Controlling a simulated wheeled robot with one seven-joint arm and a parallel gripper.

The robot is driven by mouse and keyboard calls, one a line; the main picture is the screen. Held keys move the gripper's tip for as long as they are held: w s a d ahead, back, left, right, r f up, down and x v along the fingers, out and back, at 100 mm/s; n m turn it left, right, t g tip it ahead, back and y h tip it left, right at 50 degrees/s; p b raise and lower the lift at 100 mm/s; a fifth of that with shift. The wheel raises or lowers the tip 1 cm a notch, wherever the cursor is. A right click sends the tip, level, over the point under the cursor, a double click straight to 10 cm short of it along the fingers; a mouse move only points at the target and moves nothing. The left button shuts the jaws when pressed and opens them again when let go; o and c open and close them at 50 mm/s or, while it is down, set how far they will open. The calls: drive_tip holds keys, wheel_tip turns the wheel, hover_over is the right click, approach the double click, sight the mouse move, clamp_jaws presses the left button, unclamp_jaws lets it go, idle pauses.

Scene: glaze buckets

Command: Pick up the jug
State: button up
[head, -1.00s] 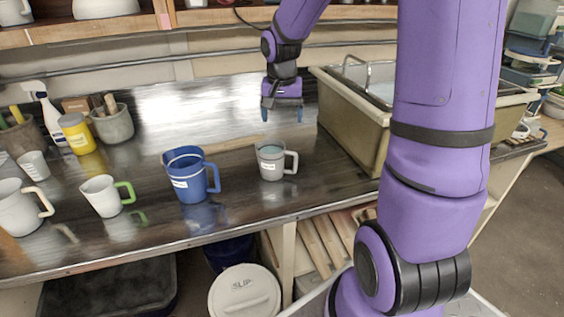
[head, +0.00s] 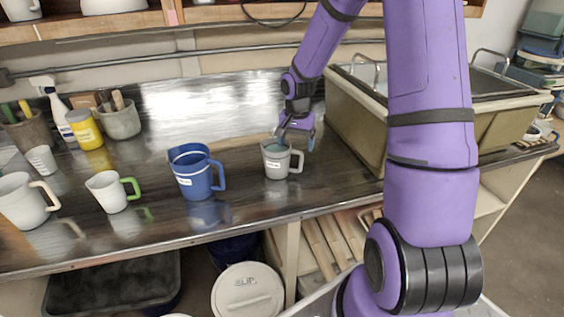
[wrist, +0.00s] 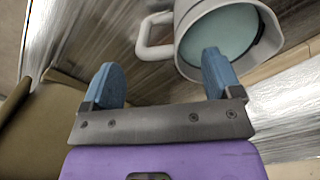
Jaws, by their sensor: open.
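The grey jug (head: 275,161) stands upright on the metal counter, with a white label on its front and its handle to the right. In the wrist view the jug (wrist: 190,15) shows from above, with pale blue-green content inside. Its handle (wrist: 145,35) lies ahead of the gap between my fingers. My gripper (head: 297,138) is open and empty, just above and behind the jug on its handle side. In the wrist view one blue finger of my gripper (wrist: 160,68) overlaps the jug's rim; I cannot tell whether it touches.
A blue jug (head: 193,176) stands left of the grey jug. A white jug with a green handle (head: 108,192) and a larger white jug (head: 22,203) stand farther left. A sink (head: 357,115) is close on the right. The counter (head: 237,150) between blue and grey jugs is clear.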

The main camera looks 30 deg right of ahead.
sight(284, 161)
wheel_tip(284, 161, down, 5)
drive_tip(key=shift+s+f, duration=0.1)
drive_tip(key=shift+s, duration=0.05)
drive_tip(key=c, duration=1.5)
drive_tip(key=shift+o, duration=0.2)
drive_tip(key=shift+r, duration=0.3)
